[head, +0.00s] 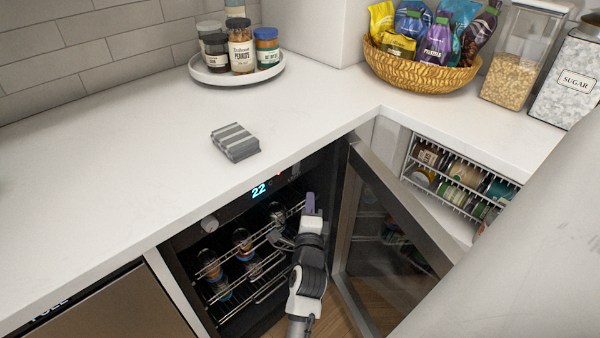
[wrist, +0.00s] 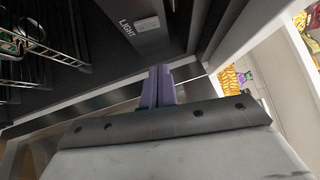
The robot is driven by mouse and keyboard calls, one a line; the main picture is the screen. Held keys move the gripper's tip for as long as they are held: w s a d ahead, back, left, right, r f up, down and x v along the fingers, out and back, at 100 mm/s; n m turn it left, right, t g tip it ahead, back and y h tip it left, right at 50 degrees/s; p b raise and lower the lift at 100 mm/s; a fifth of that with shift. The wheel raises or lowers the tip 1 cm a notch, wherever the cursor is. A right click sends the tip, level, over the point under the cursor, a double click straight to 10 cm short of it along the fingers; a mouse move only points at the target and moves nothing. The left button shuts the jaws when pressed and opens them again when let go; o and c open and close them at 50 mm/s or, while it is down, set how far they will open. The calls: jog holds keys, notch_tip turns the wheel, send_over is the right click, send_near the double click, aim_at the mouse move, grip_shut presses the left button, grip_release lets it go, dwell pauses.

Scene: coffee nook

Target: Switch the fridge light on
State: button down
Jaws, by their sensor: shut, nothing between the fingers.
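The fridge (head: 232,216) is built in under the counter, with its glass door (head: 385,245) standing open to the right. Its top panel shows a lit blue "22" (head: 259,190). The fridge interior looks dim.
Wire racks (head: 262,258) hold several bottles and cans left of my gripper. The open door is close on its right. The white counter (head: 130,165) overhangs above, with a striped grey stack (head: 235,142). A wire shelf (head: 455,175) of jars is beyond the door.

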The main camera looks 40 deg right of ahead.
aim_at(299, 163)
jog(key=shift+w+d+r+p, duration=0.2)
jog(key=shift+w+d+p, duration=0.45)
jog(key=shift+w, duration=0.85)
jog(key=shift+w+d+r+p, duration=0.2)
jog(key=shift+w+d+p, duration=0.45)
jog(key=shift+w, duration=0.9)
jog(key=shift+w+d+r+p, duration=0.2)
jog(key=shift+w+d+p, duration=0.45)
jog(key=shift+w, duration=0.85)
jog(key=shift+d, duration=0.1)
jog(key=shift+w+r+p, duration=0.25)
jog(key=shift+r+p, duration=0.2)
jog(key=shift+p, duration=0.3)
jog(key=shift+f, duration=0.3)
